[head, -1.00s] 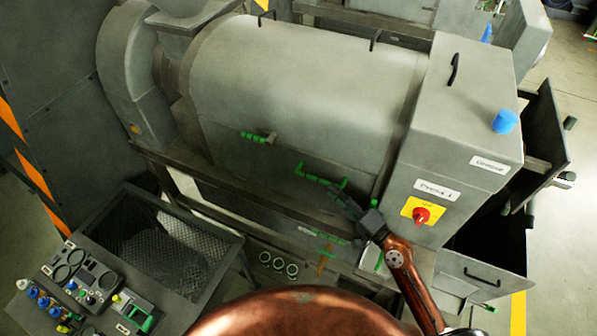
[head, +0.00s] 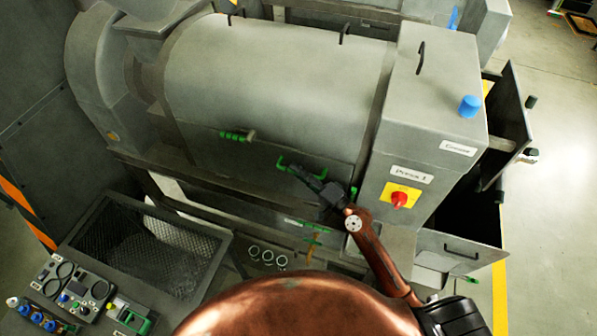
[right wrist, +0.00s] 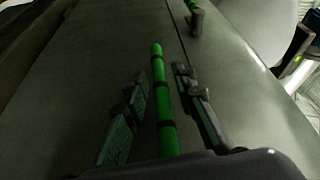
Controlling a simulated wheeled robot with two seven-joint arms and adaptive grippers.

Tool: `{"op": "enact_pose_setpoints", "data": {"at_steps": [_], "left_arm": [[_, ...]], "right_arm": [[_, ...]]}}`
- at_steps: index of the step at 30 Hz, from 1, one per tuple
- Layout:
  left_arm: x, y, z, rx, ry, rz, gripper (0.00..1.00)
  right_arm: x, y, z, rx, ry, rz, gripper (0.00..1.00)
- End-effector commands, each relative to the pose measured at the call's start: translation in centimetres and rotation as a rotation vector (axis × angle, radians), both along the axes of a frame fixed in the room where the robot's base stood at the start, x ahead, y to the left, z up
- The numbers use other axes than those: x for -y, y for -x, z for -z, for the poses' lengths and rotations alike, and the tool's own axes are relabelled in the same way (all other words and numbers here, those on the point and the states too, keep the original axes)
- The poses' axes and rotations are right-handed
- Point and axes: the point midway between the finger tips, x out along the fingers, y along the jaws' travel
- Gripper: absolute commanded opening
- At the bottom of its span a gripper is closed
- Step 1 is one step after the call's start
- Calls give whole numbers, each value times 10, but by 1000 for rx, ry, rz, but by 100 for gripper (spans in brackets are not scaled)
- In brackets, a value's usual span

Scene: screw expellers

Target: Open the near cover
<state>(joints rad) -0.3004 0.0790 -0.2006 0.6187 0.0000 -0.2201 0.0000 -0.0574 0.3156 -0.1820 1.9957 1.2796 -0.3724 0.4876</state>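The near cover (head: 285,75) is the big grey rounded shell of the near machine, and it lies closed. A green bar handle (head: 283,164) sits low on its front, with its right part hidden behind my right gripper (head: 302,176). In the right wrist view the green handle (right wrist: 164,112) runs lengthwise between the two dark fingers of my right gripper (right wrist: 160,72). The fingers are apart, with a gap on each side of the bar, so the gripper is open. My left gripper is not in view.
A second green handle (head: 237,136) is farther left on the cover. A grey box with a red knob (head: 399,200) stands right of the cover. A mesh-lined bin (head: 225,262) and a control panel (head: 75,283) are at lower left. An open grey door (head: 508,115) juts out at right.

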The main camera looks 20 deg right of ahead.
Motion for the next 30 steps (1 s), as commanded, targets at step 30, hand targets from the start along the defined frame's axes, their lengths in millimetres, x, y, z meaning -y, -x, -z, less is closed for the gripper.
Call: {"op": "enact_pose_setpoints", "data": {"at_steps": [30], "left_arm": [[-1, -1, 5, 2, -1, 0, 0]], "right_arm": [[-3, 0, 2, 9, 7, -3, 0]]}}
